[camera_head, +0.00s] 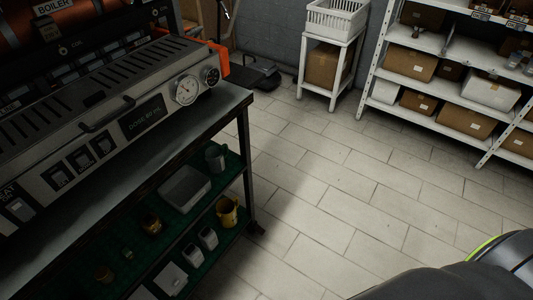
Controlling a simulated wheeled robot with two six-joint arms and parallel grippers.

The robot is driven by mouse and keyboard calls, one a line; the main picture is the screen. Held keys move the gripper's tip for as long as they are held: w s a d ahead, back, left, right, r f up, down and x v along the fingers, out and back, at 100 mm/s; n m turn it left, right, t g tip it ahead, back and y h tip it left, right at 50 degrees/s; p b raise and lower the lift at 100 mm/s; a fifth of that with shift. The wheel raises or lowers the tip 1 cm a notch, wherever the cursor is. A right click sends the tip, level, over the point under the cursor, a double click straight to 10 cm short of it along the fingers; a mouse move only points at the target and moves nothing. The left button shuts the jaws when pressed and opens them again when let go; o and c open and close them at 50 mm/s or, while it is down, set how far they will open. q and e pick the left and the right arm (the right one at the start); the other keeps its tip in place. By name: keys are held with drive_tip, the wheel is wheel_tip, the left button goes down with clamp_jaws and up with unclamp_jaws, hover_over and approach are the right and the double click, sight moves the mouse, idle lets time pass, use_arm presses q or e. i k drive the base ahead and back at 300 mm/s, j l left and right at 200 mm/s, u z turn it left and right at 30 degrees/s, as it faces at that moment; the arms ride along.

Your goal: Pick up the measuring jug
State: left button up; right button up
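I cannot tell for sure which vessel is the measuring jug. A yellow jug-like vessel (227,211) stands upright at the right end of the green lower shelf, under the machine bench. Neither of my grippers is in view.
The boiler machine (100,125) stands on the bench top (225,100), which overhangs the shelf. Several small items, including a brown pot (151,223), share the shelf. Open tiled floor (340,190) lies right of the bench. White shelving (450,85) with boxes stands at back right.

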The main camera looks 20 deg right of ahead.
sight(219, 157)
drive_tip(key=z, duration=0.2)
drive_tip(key=i+l+u, duration=0.15)
drive_tip(key=u, duration=0.2)
drive_tip(key=i+l+u, duration=0.1)
drive_tip(key=l+u, duration=0.25)
drive_tip(key=i+l+u, duration=0.1)
drive_tip(key=u, duration=0.25)
